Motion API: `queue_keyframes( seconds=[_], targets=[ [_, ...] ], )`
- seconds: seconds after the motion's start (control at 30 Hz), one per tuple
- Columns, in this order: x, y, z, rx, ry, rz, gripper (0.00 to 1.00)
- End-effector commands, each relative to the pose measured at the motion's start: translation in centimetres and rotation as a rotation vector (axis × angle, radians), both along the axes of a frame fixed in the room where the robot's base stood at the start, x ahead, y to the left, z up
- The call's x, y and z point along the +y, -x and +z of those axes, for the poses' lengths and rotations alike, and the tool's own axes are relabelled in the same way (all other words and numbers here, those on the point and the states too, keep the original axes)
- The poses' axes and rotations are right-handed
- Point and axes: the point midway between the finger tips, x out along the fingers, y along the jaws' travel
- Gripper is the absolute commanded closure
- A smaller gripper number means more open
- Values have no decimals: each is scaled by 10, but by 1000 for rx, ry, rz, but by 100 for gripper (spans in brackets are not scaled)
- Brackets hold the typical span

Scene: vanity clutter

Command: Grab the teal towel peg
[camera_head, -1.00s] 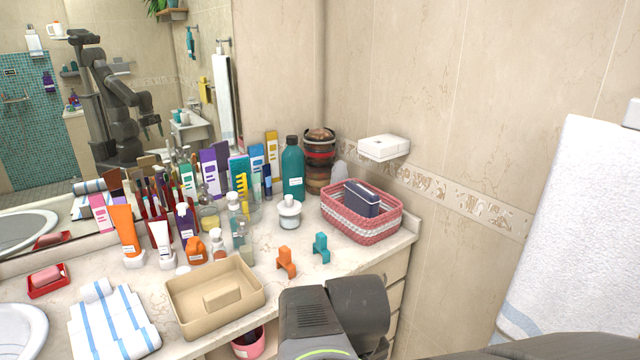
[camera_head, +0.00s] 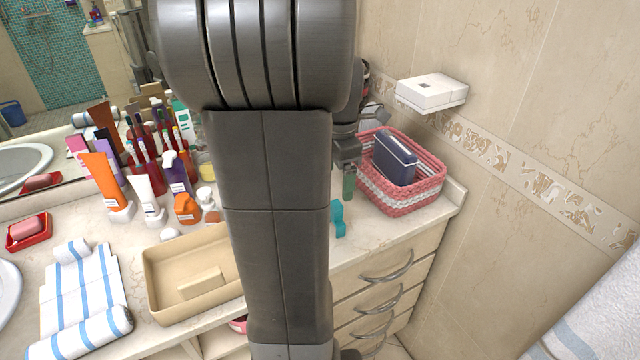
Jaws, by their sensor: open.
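The teal towel peg (camera_head: 338,218) stands on the marble counter, near its front edge, just right of my arm. Its left part is hidden by my arm. My gripper (camera_head: 349,184) shows only in part beyond my arm, with a dark green fingertip pointing down. It is open and seems empty. It appears above and slightly right of the peg in the picture, apart from it. The gap in depth between them is hard to tell.
A pink and white woven basket (camera_head: 404,201) with a dark blue box (camera_head: 394,157) stands close right of my gripper. A tan tray (camera_head: 160,284) and several bottles stand left of my arm. A white box (camera_head: 432,90) sits on the wall.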

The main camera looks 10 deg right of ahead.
Motion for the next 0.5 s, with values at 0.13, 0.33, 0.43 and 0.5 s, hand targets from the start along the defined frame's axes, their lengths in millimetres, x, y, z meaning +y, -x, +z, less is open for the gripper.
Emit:
queue_keyframes(
  seconds=[0.13,0.33,0.43,0.5],
  targets=[
    [-5,-6,-2,7,-1,51,16],
    [-5,-5,-36,12,-2,55,16],
    [-5,-5,-56,12,-2,55,16],
    [-5,-5,-67,10,-2,54,16]
  ],
)
